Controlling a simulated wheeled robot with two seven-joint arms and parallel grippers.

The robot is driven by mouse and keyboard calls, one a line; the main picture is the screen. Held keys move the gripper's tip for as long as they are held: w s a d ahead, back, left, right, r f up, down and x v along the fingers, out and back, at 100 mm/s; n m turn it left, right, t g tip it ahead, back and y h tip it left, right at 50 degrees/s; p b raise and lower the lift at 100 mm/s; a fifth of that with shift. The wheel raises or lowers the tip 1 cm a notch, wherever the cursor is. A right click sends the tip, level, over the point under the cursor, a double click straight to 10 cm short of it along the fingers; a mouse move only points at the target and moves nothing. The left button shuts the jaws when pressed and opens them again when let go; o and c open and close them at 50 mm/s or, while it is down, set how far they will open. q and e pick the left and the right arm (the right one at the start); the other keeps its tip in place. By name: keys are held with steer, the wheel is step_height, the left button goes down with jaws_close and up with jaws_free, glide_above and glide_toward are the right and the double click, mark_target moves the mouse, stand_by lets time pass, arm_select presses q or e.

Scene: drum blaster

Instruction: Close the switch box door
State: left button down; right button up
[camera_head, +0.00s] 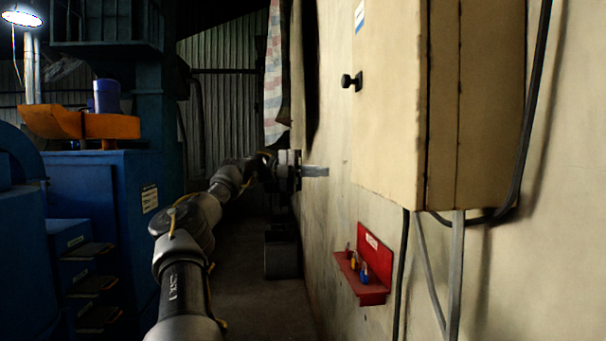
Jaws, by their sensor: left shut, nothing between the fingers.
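The switch box (490,110) is a cream metal cabinet on the wall at the right. Its door (395,110) has a black knob (351,81) near its left edge. A dark vertical seam runs between the door's side and the box body; I cannot tell whether the door is fully shut. My left gripper (318,171) points right with its fingers together and empty. In the picture it is below and left of the knob, with a gap to the door's left edge. My right gripper is not in view.
A red wall shelf (374,266) with small padlocks sits below the box. Black cables and metal struts (457,270) hang under the box. Blue machinery (90,200) with steps fills the left. Floor shows in the middle aisle.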

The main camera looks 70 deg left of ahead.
arm_select(q)
steer(key=p+v, duration=0.1)
steer(key=v, duration=0.5)
steer(key=shift+s+a, duration=0.2)
steer(key=shift+s, duration=0.05)
